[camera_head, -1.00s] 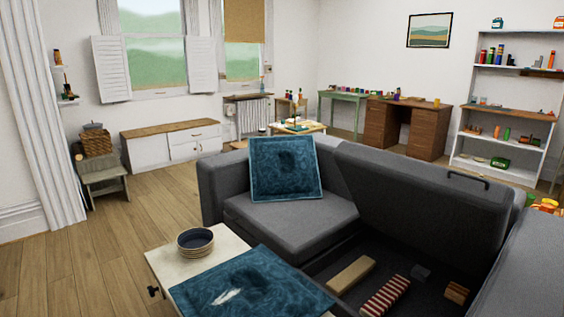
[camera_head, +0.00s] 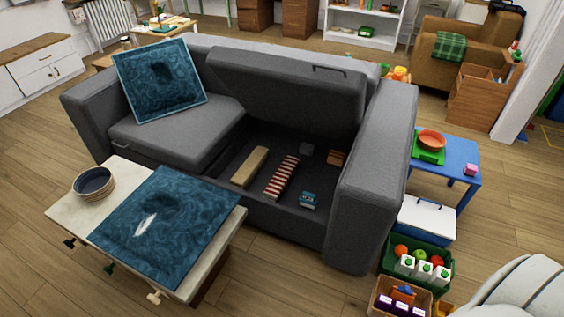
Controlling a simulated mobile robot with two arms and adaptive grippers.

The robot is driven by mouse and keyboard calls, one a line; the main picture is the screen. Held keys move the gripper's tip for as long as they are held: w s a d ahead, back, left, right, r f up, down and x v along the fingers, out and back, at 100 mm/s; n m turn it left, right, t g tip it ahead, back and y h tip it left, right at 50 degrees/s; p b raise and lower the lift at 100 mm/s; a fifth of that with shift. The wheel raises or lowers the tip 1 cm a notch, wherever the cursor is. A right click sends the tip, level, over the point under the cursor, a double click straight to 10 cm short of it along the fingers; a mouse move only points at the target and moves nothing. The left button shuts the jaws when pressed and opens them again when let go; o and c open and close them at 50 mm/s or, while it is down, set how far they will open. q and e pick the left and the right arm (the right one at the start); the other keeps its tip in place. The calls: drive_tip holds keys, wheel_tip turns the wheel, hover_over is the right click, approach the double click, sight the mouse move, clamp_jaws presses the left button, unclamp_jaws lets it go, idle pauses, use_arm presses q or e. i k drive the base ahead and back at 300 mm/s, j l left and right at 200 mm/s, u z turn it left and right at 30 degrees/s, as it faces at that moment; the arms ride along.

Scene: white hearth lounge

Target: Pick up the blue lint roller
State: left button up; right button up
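I cannot make out a blue lint roller for certain. A small blue item with pale markings (camera_head: 308,200) lies in the open storage well of the grey sofa (camera_head: 362,205); it is too small to name. A blue cushion (camera_head: 185,240) lies on the low pale table (camera_head: 72,222), with a small white shape (camera_head: 145,223) on it that I cannot identify. Neither of my grippers is in view.
The well also holds a tan block (camera_head: 250,167) and a red-striped item (camera_head: 282,177). A blue table (camera_head: 458,165), a cooler (camera_head: 427,218) and a green crate (camera_head: 400,278) stand right of the sofa.

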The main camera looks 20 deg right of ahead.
sight(308, 200)
drive_tip(key=i+j+z, duration=0.15)
drive_tip(key=i, duration=0.2)
drive_tip(key=i+j+z, duration=0.25)
drive_tip(key=z, duration=1.55)
drive_tip(key=i+j, duration=0.05)
